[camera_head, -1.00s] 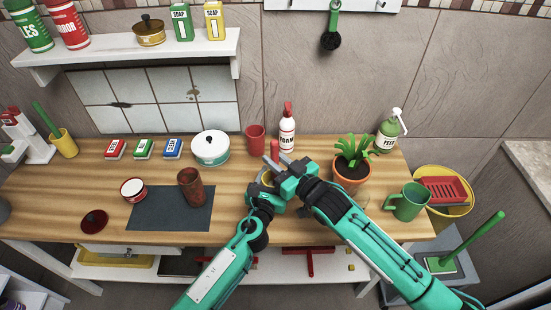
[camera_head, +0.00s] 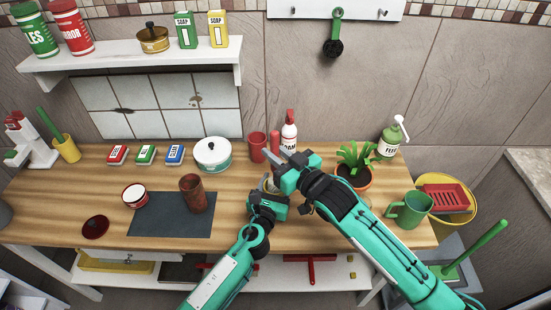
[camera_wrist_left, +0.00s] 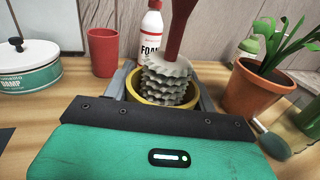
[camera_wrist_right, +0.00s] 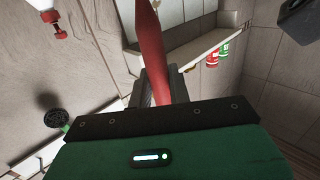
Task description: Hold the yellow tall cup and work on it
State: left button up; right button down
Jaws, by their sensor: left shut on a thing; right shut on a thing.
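The yellow tall cup (camera_wrist_left: 151,121) stands between the fingers of my left gripper (camera_wrist_left: 163,98), which is shut on it. In the head view my left gripper (camera_head: 270,190) largely hides the cup. A brush with a red handle (camera_wrist_left: 182,28) and a grey ribbed head (camera_wrist_left: 168,80) stands over the cup's mouth. The upper part of its head is above the rim; the lowest part is hidden by the rim. My right gripper (camera_head: 284,160) is shut on the red handle, which also shows in the right wrist view (camera_wrist_right: 158,45).
A white foam bottle (camera_head: 289,132) and a red cup (camera_head: 257,146) stand behind the grippers. A potted plant (camera_head: 352,175) and a green mug (camera_head: 409,210) stand to the right. A brown cup (camera_head: 193,194) stands on the dark mat (camera_head: 160,222) at left.

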aim_at(276, 133)
jog(key=shift+r, duration=4.05)
pick_arm(q)
jog(key=o, duration=1.1)
jog(key=v, duration=1.2)
jog(key=shift+a, duration=0.1)
